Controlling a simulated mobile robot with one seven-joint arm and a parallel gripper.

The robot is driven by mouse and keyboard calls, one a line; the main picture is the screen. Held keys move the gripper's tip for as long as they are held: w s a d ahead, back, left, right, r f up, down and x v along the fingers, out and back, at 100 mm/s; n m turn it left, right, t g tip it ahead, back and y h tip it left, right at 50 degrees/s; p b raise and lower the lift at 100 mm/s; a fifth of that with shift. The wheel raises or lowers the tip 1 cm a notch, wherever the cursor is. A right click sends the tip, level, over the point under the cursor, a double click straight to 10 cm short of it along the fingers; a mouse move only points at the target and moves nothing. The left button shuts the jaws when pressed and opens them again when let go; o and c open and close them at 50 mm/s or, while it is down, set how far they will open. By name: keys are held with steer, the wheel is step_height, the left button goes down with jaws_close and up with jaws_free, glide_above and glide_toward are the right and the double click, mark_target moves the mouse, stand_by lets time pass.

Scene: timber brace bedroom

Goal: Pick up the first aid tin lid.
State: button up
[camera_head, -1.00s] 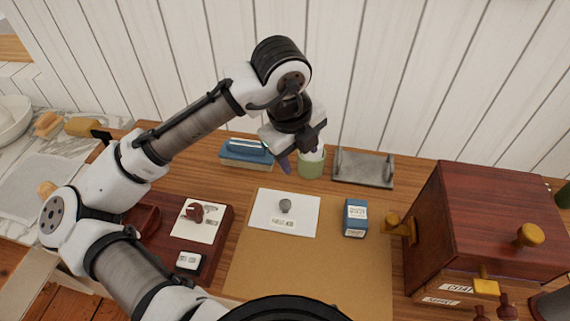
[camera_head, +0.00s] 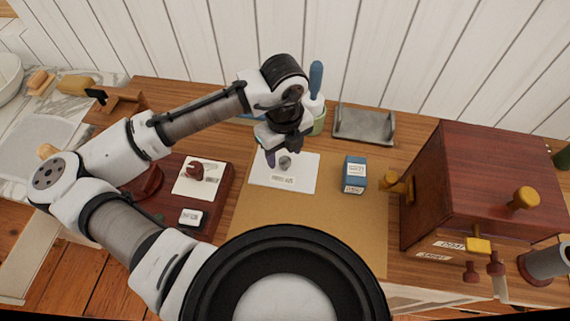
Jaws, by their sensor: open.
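A flat white square (camera_head: 301,174) with a grey knob (camera_head: 285,163) and a small label lies on the tan mat at the centre. It looks like the first aid tin lid, but its label is too small to read surely. My gripper (camera_head: 283,150) is open, pointing down just above the knob and the back part of the square. Nothing shows between its fingers. It hides part of the square's back edge, and I cannot tell the exact gap to the knob.
A blue box (camera_head: 354,173) stands right of the square on the tan mat (camera_head: 310,219). A green cup (camera_head: 319,124) and a grey metal rack (camera_head: 364,125) stand behind. A red-brown cabinet (camera_head: 490,180) is at right. A dark red tray with a white panel (camera_head: 198,178) lies at left.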

steer(key=shift+s+d+f, duration=0.1)
steer(key=shift+f, duration=1.65)
steer(key=c, duration=1.1)
steer(key=shift+r, duration=0.1)
